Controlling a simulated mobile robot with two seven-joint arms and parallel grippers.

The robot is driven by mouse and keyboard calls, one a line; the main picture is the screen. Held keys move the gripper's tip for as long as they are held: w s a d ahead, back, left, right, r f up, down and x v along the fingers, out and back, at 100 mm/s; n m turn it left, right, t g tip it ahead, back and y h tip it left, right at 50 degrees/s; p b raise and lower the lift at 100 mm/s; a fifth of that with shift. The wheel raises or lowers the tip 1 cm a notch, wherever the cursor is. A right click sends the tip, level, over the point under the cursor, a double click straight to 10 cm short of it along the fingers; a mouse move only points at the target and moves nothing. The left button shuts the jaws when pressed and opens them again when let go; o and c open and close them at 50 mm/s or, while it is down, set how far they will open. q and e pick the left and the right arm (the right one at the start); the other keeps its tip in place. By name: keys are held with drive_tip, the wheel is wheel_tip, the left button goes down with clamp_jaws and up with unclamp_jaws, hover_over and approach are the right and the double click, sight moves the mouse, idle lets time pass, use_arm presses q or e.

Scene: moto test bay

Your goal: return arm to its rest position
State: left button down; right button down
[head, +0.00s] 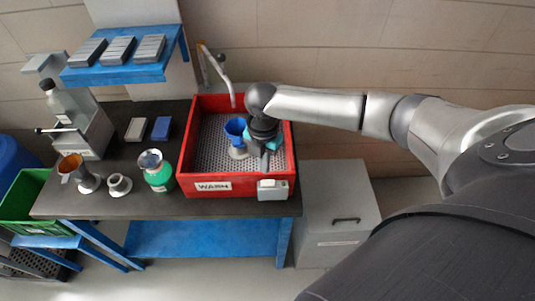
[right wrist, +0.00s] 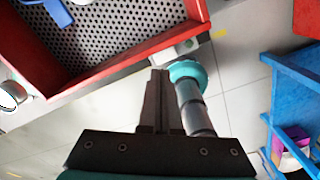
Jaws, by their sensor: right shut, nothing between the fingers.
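My right arm reaches in from the right in the head view. My right gripper (head: 265,165) is over the right part of the red wash tray (head: 187,150), pointing down. In the right wrist view the dark fingers of my right gripper (right wrist: 158,74) are together with nothing between them. The tray's red rim (right wrist: 110,72) shows beyond them. My left gripper is in neither view.
A small grey box (head: 273,188) sits at the tray's front right. A tap (head: 218,70) rises behind the tray. A green container (head: 158,180) stands left of the tray. A grey cabinet (head: 340,215) is right of the bench. A blue shelf (head: 120,75) hangs at back left.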

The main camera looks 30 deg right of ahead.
drive_tip(key=shift+r, duration=0.45)
